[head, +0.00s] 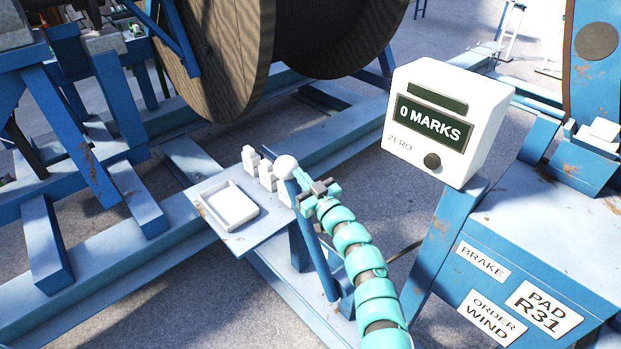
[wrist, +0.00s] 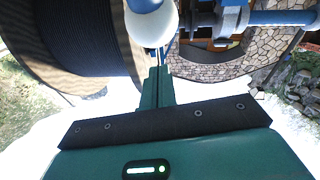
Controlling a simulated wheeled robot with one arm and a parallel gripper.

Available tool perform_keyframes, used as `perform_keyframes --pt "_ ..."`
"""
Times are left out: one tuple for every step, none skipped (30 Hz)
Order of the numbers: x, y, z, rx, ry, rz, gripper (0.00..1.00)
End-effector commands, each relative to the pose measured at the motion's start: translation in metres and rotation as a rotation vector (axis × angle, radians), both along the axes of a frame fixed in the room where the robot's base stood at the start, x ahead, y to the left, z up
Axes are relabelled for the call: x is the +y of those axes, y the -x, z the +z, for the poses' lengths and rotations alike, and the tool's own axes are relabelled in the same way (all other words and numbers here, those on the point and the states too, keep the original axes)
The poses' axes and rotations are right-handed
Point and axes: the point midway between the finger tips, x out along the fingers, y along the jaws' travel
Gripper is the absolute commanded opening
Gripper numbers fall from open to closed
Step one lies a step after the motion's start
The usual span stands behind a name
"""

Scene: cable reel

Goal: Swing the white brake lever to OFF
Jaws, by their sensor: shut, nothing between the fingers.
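The brake lever is a blue rod with a white ball knob (head: 285,167) on top, standing near upright beside the small shelf in the head view. The white knob (wrist: 151,26) also shows at the top of the wrist view. My gripper (head: 302,187) is just right of the rod, a little below the knob. Its teal fingers (wrist: 158,76) are shut with nothing between them, and their tips lie close under the knob in the wrist view. I cannot tell whether they touch the lever. No OFF mark is readable.
A shelf (head: 228,232) with a white tray (head: 230,206) and small white blocks is left of the lever. A white counter box (head: 445,122) reading "0 MARKS" stands to the right, above a blue cabinet with a BRAKE label (head: 483,262). A large cable reel (head: 233,50) is behind.

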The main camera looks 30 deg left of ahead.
Motion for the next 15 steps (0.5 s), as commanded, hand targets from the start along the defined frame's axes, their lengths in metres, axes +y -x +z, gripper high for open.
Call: perform_keyframes --pt "0.006 -0.003 0.001 0.005 -0.006 -0.001 0.00" --pt "0.008 -0.004 -0.001 0.006 -0.005 -0.003 0.00" --pt "0.011 -0.005 -0.003 0.006 -0.005 -0.003 0.00" --pt "0.014 -0.006 -0.003 0.004 -0.005 -0.004 0.00" --pt "0.017 -0.007 -0.003 0.004 -0.005 -0.005 0.00" --pt "0.020 -0.008 -0.005 0.004 -0.005 -0.005 0.00" --pt "0.023 -0.009 -0.007 0.006 -0.005 -0.005 0.00" --pt "0.025 -0.009 -0.008 0.005 -0.004 -0.003 0.00" --pt "0.028 -0.009 -0.008 0.004 -0.006 -0.001 0.00" --pt "0.030 -0.011 -0.008 0.003 -0.006 -0.002 0.00" --pt "0.032 -0.012 -0.009 0.003 -0.006 -0.003 0.00" --pt "0.034 -0.012 -0.010 0.004 -0.005 -0.004 0.00" --pt "0.036 -0.013 -0.012 0.004 -0.004 -0.004 0.00" --pt "0.038 -0.013 -0.013 0.006 -0.003 -0.004 0.00" --pt "0.040 -0.013 -0.014 0.004 -0.002 -0.002 0.00"
